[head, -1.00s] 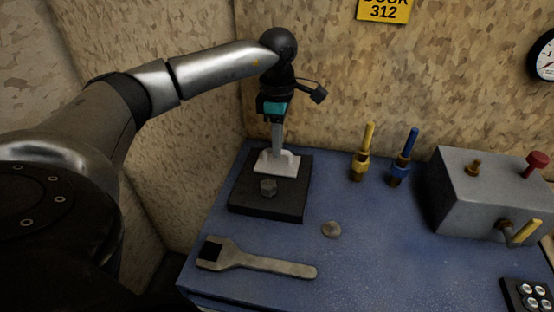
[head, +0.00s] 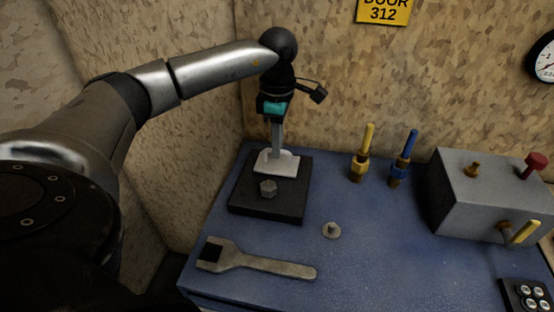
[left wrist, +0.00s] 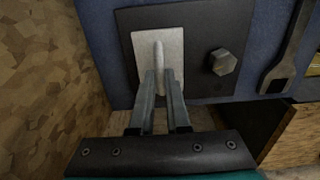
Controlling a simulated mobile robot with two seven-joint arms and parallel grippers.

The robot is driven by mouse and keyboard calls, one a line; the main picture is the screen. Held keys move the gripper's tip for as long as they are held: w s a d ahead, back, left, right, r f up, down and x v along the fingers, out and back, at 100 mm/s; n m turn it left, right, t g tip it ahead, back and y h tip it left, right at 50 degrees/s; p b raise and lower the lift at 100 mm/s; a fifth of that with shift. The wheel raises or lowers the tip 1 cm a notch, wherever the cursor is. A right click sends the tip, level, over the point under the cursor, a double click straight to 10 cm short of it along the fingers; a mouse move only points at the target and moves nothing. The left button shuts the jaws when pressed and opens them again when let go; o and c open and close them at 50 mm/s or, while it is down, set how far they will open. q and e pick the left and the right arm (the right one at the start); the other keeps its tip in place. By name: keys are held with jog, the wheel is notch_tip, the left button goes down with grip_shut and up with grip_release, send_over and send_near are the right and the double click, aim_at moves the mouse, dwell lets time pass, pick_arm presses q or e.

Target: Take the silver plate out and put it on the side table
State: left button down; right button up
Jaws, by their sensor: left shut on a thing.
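The silver plate (head: 268,165) is a small pale plate with an upright grip. It lies on a black square base (head: 262,205) at the back left of the blue tabletop. My left gripper (head: 277,151) points down over it, its fingers shut on the plate's grip. In the left wrist view, the fingertips (left wrist: 160,76) close around the thin grip of the plate (left wrist: 176,42); the plate appears flat against the base. My right gripper is out of view. I cannot make out a side table for certain.
A hex bolt (head: 268,188) stands on the base close to the plate. A wrench (head: 265,264) and a small round knob (head: 331,230) lie in front. Yellow (head: 361,165) and blue (head: 400,172) fittings and a grey box (head: 480,200) stand right. Walls are close behind and left.

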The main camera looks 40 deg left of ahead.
pick_arm(q)
jog(key=shift+r+p, duration=1.85)
jog(key=shift+r, duration=0.45)
jog(key=shift+r, duration=0.1)
notch_tip(320, 180, up, 4)
jog(key=p, duration=0.3)
jog(key=shift+p, duration=0.35)
jog(key=shift+d, duration=0.1)
